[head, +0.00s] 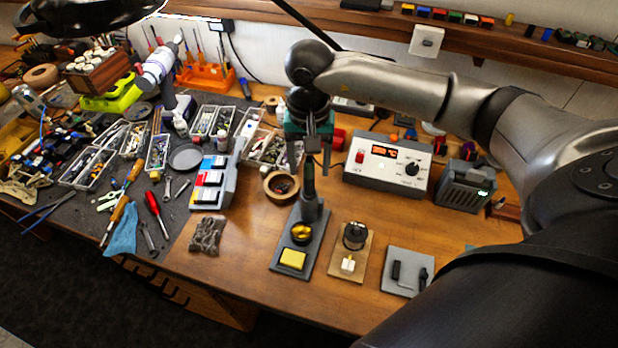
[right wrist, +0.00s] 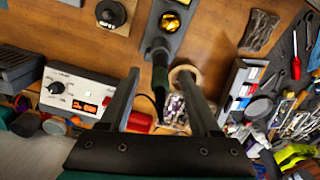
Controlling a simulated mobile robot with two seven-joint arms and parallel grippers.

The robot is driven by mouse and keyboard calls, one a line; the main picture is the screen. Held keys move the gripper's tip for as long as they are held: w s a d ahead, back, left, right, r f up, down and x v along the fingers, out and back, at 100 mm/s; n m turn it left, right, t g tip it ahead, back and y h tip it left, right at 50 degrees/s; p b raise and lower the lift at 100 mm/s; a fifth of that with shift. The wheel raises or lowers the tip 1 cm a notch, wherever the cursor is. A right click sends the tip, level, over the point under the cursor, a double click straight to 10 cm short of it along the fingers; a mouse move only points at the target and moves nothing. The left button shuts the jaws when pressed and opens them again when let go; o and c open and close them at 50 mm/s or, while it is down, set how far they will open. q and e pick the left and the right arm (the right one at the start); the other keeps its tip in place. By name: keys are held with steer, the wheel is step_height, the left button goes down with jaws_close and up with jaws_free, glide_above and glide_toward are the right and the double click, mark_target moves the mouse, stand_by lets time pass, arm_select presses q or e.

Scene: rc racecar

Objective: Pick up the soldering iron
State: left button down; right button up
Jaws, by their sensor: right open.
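The soldering iron (head: 309,183) has a dark green handle and stands upright in its grey stand (head: 316,232), which also carries a brass tip cleaner (head: 301,233) and a yellow sponge (head: 292,259). My right gripper (head: 308,161) is open above the stand, fingers pointing down, close around the top of the iron. In the right wrist view the iron (right wrist: 160,72) shows between the two open fingers (right wrist: 159,80), with the stand (right wrist: 167,43) beyond. I cannot tell whether a finger touches it. The iron's tip is hidden in the stand. My left gripper is not in view.
A soldering station (head: 388,168) with a red display stands right of the iron. A wooden plate (head: 350,255) and grey pad (head: 407,271) lie to the right. The front table strip is clear.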

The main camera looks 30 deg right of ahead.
mark_target(309, 175)
steer(key=f, duration=0.4)
steer(key=shift+w+d+p, duration=0.1)
steer(key=shift+w+p, duration=0.1)
steer(key=shift+p, duration=0.15)
steer(key=shift+c, duration=0.2)
jaws_close()
